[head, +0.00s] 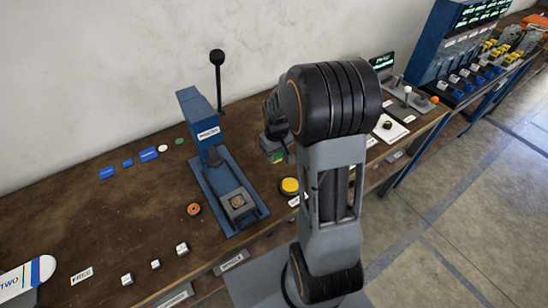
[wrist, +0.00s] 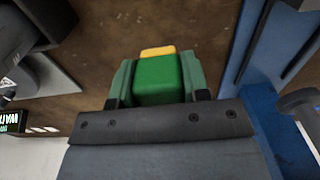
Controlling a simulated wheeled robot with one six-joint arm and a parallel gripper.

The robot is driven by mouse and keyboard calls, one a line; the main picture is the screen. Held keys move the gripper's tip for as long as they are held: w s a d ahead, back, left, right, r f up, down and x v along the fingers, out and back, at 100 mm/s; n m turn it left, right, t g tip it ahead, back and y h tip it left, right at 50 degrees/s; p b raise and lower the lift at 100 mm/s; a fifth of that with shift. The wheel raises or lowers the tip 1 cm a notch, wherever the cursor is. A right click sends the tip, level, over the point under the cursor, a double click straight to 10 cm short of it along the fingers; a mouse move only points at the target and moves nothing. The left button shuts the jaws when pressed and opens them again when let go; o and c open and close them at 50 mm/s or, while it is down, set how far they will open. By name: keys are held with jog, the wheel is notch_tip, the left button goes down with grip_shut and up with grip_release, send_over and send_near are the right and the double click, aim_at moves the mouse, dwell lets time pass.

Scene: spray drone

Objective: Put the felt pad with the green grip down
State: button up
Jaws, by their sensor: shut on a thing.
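My gripper (wrist: 158,72) is shut on the green grip (wrist: 157,82), which sits between its two fingers in the wrist view. A yellow-orange strip (wrist: 157,51) shows at the far end of the grip; I cannot tell whether it is the felt pad. In the head view the green grip (head: 277,157) is a small patch under my gripper (head: 276,150), mostly hidden by my arm. It is over the brown bench, right of the blue press. I cannot tell whether it touches the bench.
The blue press (head: 205,150) with a black-knobbed lever stands close to the left. A yellow round button (head: 290,186) is near the front edge. A white plate with a black knob (head: 390,128) lies to the right. The bench (head: 110,215) has open room at left.

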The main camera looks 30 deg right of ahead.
jog(key=w+f, duration=0.2)
jog(key=f, duration=0.1)
jog(key=shift+w+d, duration=0.3)
jog(key=shift+w+f+p, duration=0.15)
jog(key=shift+f+p, duration=0.15)
jog(key=shift+f, duration=1.5)
jog(key=shift+f, duration=0.2)
jog(key=o, duration=0.9)
